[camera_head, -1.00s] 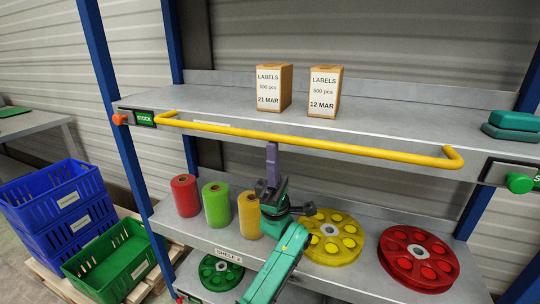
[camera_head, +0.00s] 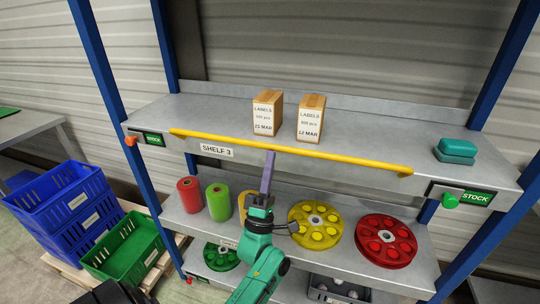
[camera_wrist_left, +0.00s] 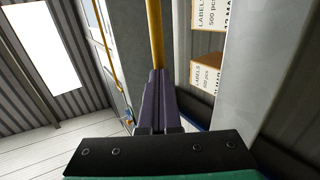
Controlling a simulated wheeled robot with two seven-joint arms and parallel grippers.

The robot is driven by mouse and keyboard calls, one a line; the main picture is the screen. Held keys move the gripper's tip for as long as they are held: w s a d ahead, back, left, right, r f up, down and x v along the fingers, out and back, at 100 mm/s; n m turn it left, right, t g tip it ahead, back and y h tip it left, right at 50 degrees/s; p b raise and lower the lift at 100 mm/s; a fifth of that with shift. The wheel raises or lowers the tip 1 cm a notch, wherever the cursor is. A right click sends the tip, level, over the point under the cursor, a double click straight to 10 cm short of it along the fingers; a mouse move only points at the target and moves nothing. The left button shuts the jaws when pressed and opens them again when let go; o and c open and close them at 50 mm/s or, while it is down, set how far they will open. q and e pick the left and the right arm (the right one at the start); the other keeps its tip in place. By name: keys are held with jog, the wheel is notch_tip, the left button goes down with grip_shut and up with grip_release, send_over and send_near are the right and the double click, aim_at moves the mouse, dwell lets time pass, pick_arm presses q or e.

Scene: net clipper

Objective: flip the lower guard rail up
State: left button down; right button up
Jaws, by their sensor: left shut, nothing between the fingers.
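The yellow guard rail (camera_head: 290,149) runs along the front of the shelf marked SHELF 3 (camera_head: 350,143), its bar level with the shelf's front edge. My left gripper (camera_head: 270,154) comes up from below with its purple fingers shut and empty. Their tips are at the underside of the bar, left of its middle; whether they touch cannot be told for sure. The shelf label shows below the bar. My right gripper is out of view.
Two label boxes (camera_head: 267,112) (camera_head: 310,118) stand behind the rail. An orange knob (camera_head: 130,141) and a green knob (camera_head: 450,200) flank it. Coloured rolls (camera_head: 218,201) and a yellow disc (camera_head: 316,224) and red disc (camera_head: 386,241) crowd the lower shelf near my arm.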

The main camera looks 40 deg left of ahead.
aim_at(272, 148)
pick_arm(q)
jog(key=r+g+p, duration=0.1)
jog(key=p, duration=0.2)
jog(key=w+r+g+h+p, duration=0.1)
jog(key=r+g+p, duration=0.1)
jog(key=p, duration=0.1)
jog(key=shift+a+r, duration=0.1)
jog(key=shift+a, duration=0.05)
jog(key=shift+w+a+r+p, duration=0.15)
jog(key=shift+w+r+p, duration=0.05)
jog(key=shift+w+p, duration=0.2)
jog(key=shift+x, duration=1.1)
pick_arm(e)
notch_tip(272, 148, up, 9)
pick_arm(q)
jog(key=shift+w+f, duration=0.1)
